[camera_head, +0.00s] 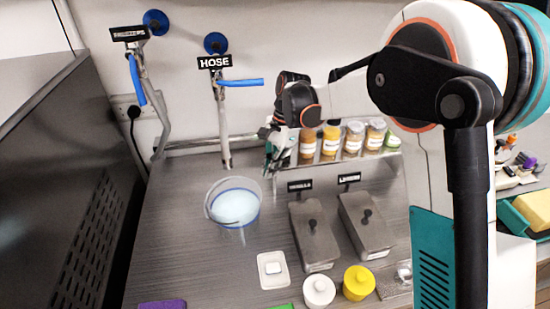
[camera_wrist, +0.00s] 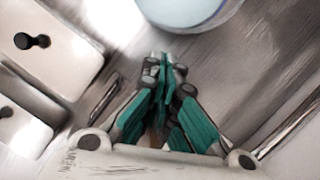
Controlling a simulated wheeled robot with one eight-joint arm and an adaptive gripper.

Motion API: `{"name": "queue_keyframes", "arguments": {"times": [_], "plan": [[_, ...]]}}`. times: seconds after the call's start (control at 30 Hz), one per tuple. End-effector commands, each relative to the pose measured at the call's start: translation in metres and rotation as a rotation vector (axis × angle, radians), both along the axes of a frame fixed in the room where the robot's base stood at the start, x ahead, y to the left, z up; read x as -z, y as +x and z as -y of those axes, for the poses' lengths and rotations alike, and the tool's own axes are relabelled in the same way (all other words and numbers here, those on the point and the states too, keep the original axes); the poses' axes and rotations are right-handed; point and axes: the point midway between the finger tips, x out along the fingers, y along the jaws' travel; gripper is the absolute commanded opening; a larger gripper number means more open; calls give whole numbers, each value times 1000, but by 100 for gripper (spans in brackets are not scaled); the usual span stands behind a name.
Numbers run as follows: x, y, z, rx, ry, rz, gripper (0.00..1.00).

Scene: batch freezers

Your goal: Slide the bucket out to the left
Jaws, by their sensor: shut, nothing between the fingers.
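The bucket (camera_head: 233,203) is a clear round pail with a blue rim band and pale contents. It stands upright on the steel counter, below and slightly right of the hose spout (camera_head: 224,150). Its lower edge also shows at the top of the wrist view (camera_wrist: 188,10). My gripper (camera_head: 270,160) is at the back of the counter, to the upper right of the bucket and apart from it. In the wrist view its green fingers (camera_wrist: 165,72) are together and hold nothing. The bucket's far side is cut off in the wrist view.
Two lidded steel bins (camera_head: 314,237) (camera_head: 367,225) stand right of the bucket, with a jar shelf (camera_head: 345,157) behind. A white dish (camera_head: 272,270), white pot (camera_head: 318,290) and yellow pot (camera_head: 358,283) lie in front. Counter left of the bucket (camera_head: 170,220) is clear.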

Motion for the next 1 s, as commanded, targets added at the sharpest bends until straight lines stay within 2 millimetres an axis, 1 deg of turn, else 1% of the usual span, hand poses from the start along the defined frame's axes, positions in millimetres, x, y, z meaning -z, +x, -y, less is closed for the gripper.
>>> {"name": "queue_keyframes", "arguments": {"times": [0.03, 0.2, 0.4, 0.5, 0.6, 0.7, 1.0], "plan": [[12, -2, -2, -1, 0, 0, 0], [44, -8, -10, 0, 0, 0, 0], [80, -16, -17, -1, 0, 0, 0], [93, -18, -20, -1, 0, 0, 0], [102, -20, -22, 0, 0, 0, 0], [107, -22, -24, 0, 0, 0, 0], [109, -22, -24, 0, 0, 0, 0]]}}
